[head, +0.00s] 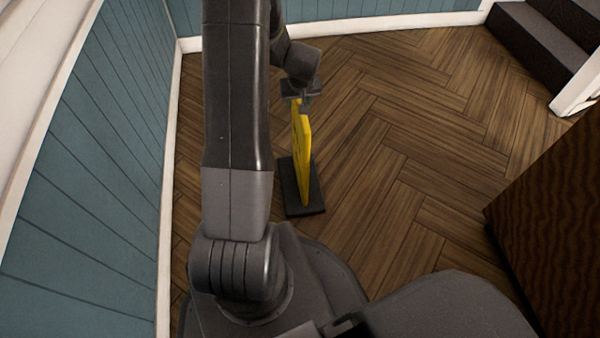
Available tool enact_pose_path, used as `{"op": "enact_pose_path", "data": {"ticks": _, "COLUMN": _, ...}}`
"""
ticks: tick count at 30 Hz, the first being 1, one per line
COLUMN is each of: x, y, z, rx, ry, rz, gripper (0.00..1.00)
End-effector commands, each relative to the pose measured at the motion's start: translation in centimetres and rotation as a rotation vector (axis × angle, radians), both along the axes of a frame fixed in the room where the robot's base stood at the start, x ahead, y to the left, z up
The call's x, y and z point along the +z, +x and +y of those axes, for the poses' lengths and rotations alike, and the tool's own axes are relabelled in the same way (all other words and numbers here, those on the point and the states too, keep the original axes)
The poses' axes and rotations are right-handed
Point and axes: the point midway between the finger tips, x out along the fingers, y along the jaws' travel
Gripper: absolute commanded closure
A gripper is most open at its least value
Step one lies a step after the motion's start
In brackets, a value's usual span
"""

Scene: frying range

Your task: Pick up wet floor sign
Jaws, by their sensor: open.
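The wet floor sign (302,158) is a thin yellow panel standing upright on a dark flat base (317,200) on the wooden floor. I see it nearly edge-on, just right of my arm. My gripper (299,102) is at the top edge of the sign, with its open fingers pointing down. The fingers are small and dark here, and I cannot tell whether they touch the panel or straddle it.
A blue panelled wall (95,170) with white trim runs close along the left. A dark wooden cabinet (555,235) stands at the right. Dark steps (540,40) are at the far right. The herringbone floor (410,130) between them is clear.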

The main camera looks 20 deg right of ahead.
Motion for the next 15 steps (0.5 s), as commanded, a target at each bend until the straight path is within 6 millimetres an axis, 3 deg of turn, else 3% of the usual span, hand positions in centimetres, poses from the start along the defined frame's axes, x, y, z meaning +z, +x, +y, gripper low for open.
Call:
{"op": "enact_pose_path", "data": {"ticks": 10, "x": -4.4, "y": 0.9, "z": -0.9, "rx": 0.000, "ry": 0.000, "rz": 0.001, "gripper": 0.53}}
{"op": "enact_pose_path", "data": {"ticks": 15, "x": -4.9, "y": 1.3, "z": -1.0, "rx": 0.000, "ry": -0.001, "rz": -0.001, "gripper": 0.53}}
